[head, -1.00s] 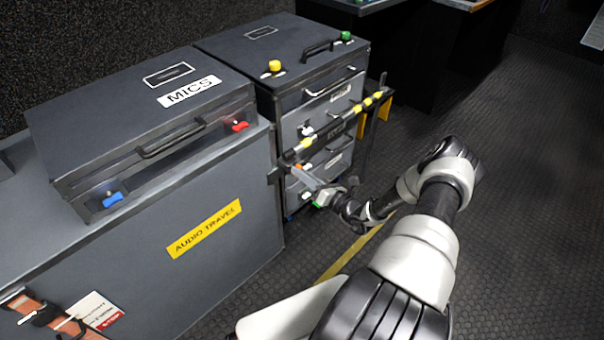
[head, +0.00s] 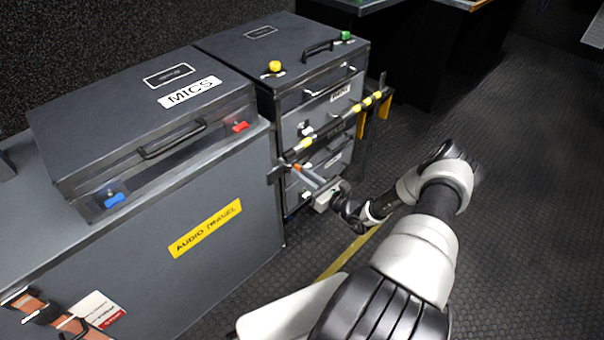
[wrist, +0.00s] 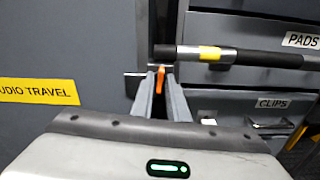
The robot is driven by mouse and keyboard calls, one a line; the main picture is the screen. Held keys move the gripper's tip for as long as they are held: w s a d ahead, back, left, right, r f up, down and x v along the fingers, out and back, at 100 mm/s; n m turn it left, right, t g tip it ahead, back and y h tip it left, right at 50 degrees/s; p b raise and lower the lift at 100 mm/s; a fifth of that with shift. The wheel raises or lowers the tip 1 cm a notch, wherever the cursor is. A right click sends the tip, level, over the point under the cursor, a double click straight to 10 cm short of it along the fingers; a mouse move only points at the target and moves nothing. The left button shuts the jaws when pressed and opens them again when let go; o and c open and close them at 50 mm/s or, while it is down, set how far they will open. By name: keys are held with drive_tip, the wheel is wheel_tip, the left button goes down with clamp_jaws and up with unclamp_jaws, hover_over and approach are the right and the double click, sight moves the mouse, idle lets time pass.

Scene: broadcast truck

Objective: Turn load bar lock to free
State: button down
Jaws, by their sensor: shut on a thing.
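The load bar (head: 335,131) is a dark bar with yellow bands, running across the front of the drawer unit. It also shows in the wrist view (wrist: 265,58). Its lock is a small orange lever (wrist: 160,77) at the bar's left end, by the edge of the grey case. My gripper (wrist: 161,92) is shut on the orange lever, with one finger on each side of it. In the head view my gripper (head: 305,173) reaches the bar's left end from the front right. The fingers hide part of the lever, and its marking cannot be read.
The grey AUDIO TRAVEL case (head: 240,255) stands left of the bar, with the MICS case (head: 115,150) on top. The drawer unit (head: 300,60) stands behind the bar. The floor (head: 500,240) to the right is clear.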

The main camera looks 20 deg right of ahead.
idle(0.3)
drive_tip(key=c, duration=1.9)
unclamp_jaws()
drive_tip(key=p+v, duration=0.2)
drive_tip(key=v, duration=1.5)
drive_tip(key=shift+s+d, duration=0.1)
drive_tip(key=shift+s, duration=0.15)
